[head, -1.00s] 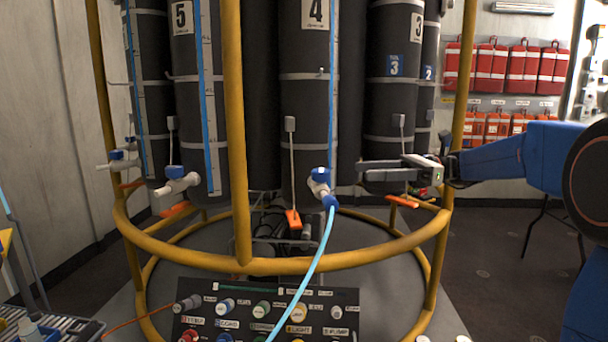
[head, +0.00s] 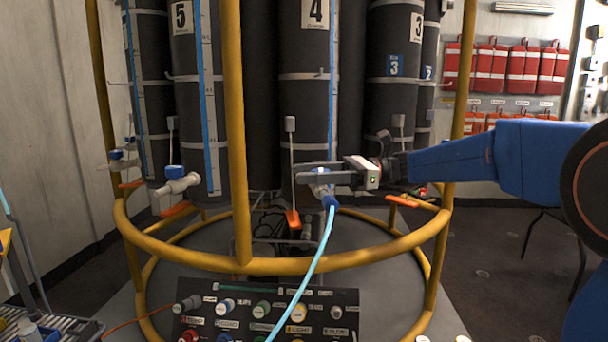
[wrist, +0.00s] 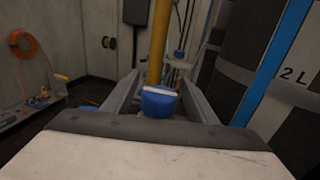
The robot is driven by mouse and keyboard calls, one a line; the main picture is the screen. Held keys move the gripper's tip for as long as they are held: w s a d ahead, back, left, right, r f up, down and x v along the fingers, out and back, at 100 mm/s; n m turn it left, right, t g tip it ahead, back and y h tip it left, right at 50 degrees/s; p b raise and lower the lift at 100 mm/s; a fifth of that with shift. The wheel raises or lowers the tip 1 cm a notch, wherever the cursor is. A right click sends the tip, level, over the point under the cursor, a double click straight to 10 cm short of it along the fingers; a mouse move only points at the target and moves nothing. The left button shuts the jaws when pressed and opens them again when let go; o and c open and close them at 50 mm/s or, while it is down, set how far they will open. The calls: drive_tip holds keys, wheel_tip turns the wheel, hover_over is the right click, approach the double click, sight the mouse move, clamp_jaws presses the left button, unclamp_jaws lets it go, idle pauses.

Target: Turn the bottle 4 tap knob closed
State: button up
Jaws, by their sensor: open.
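Bottle 4 (head: 305,105) is a dark cylinder with a number 4 label, standing in the middle of the head view. Its tap (head: 321,190) is white, with a light blue hose (head: 322,245) hanging from it. The blue tap knob (wrist: 157,102), with a pale bar across its top, shows in the wrist view between my two fingers. In the head view my gripper mostly hides the knob. My gripper (head: 299,173) is open, reaching in from the right at the knob's height. Its fingers (wrist: 160,80) lie on either side of the knob; I cannot tell whether they touch it.
A yellow frame post (head: 236,120) stands left of bottle 4, and a yellow ring rail (head: 330,258) runs below the tap. Bottle 5's tap (head: 180,182) is further left. A control panel (head: 265,310) stands low in front. Bottle 3 (head: 392,100) is at right.

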drive_tip(key=shift+s+a, duration=0.15)
drive_tip(key=shift+a, duration=0.4)
drive_tip(key=c, duration=1.1)
drive_tip(key=shift+m+t, duration=0.3)
drive_tip(key=shift+t, duration=0.2)
drive_tip(key=shift+w+d+m+t+h, duration=0.1)
drive_tip(key=shift+w+m+t+h, duration=0.25)
drive_tip(key=shift+m+t, duration=1.1)
drive_tip(key=shift+w+d+m+t+h, duration=0.2)
drive_tip(key=shift+w+m+t, duration=0.45)
drive_tip(key=shift+t, duration=1.35)
drive_tip(key=shift+w+a+m+t+h, duration=0.1)
drive_tip(key=shift+w+m+t+h, duration=0.2)
drive_tip(key=shift+m+t, duration=1.25)
drive_tip(key=shift+t, duration=0.3)
